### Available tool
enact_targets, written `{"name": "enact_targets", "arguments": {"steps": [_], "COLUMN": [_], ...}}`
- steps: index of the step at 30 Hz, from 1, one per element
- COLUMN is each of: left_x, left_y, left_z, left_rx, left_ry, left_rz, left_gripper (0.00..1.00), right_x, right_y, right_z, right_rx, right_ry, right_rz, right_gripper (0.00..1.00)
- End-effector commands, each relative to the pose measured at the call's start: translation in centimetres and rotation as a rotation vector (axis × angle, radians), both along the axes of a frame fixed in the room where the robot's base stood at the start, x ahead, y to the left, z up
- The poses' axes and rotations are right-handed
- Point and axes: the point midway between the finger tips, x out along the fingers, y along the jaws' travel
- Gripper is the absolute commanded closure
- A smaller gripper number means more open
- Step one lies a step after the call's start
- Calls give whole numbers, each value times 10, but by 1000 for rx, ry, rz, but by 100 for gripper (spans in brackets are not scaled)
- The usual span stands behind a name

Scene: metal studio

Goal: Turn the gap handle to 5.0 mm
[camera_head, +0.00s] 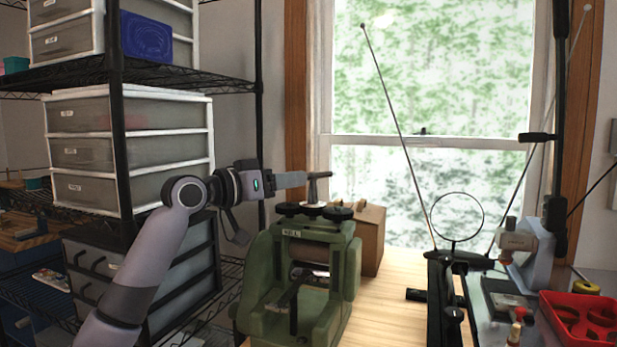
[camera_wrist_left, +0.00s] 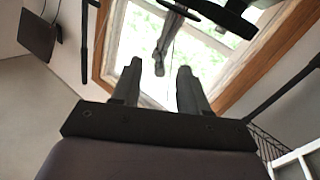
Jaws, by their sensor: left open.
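The green rolling mill (camera_head: 300,270) stands on the wooden bench, marked with a small label on its front. Its gap handle (camera_head: 313,188) is a dark T-shaped handle rising from the top, above a pale disc and dark round knobs. My left gripper (camera_head: 304,179) reaches in level from the left, with its fingertips close to the handle's upper end. In the left wrist view the two fingers (camera_wrist_left: 158,70) are apart, and a grey bar (camera_wrist_left: 166,45), apparently the handle, shows just beyond and between their tips. I cannot tell whether they touch. No gap reading is legible. My right gripper is out of view.
A clamp stand with a round magnifier (camera_head: 458,216) and a red tray (camera_head: 580,318) are at the right. A wire shelf with drawers (camera_head: 130,150) is at the left. Bare bench lies right of the mill.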

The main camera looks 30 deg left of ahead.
Motion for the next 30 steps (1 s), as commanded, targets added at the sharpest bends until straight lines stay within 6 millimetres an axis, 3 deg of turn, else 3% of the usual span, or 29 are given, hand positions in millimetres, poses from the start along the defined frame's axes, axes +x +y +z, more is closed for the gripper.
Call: {"name": "enact_targets", "arguments": {"steps": [10,23,27,30], "left_x": [46,56,56,56], "left_y": [-14,-17,-17,-17], "left_z": [2,0,0,0], "left_rx": [-2,-1,0,0], "left_ry": [3,1,2,2], "left_rz": [-1,0,0,0], "left_gripper": [56,56,98,100], "right_x": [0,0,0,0], "right_y": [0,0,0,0], "right_z": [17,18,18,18], "right_rx": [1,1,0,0], "right_ry": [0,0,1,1], "right_rz": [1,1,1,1], "right_gripper": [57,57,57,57]}}
